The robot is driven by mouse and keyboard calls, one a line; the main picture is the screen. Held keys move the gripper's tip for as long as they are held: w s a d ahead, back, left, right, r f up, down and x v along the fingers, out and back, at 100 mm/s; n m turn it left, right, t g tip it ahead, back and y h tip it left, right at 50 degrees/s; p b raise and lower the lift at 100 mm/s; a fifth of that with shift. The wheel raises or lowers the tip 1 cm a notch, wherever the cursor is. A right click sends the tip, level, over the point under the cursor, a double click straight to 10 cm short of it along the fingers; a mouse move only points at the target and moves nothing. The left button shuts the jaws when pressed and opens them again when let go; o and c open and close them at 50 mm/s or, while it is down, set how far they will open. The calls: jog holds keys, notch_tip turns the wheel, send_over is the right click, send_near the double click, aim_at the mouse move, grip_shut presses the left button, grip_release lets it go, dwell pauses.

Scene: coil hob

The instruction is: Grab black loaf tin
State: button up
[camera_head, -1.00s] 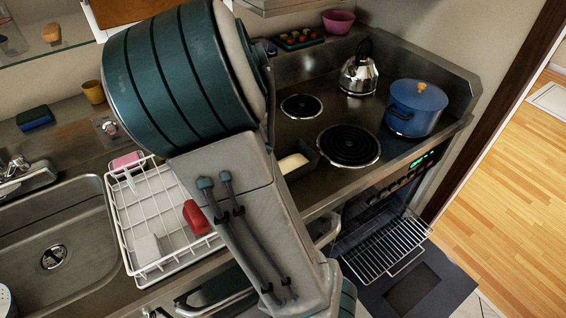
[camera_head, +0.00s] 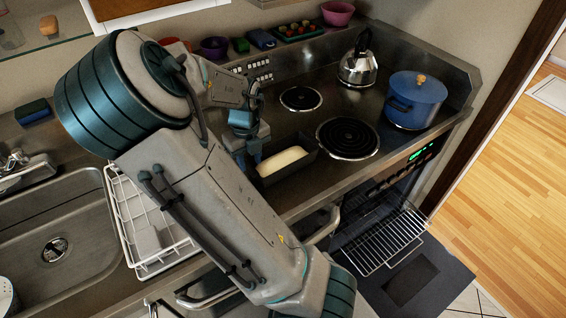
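The black loaf tin (camera_head: 300,171) stands on the stove top, left of the front coil. A pale loaf or dough lies in it. My gripper (camera_head: 254,154) points down at the tin's left end, close to its rim. My arm hides part of the area left of the tin. The finger opening is too small to make out, and I cannot tell whether the fingers touch the tin.
A blue pot (camera_head: 415,103) and a steel kettle (camera_head: 358,66) stand on the hob to the right. The front coil (camera_head: 347,138) is bare. The oven is open with its rack (camera_head: 380,243) out. A white dish rack (camera_head: 140,225) is at left.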

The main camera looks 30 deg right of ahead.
aim_at(251, 169)
notch_tip(251, 169, down, 4)
jog(key=shift+f, duration=0.25)
grip_shut()
jog(key=shift+r, duration=0.15)
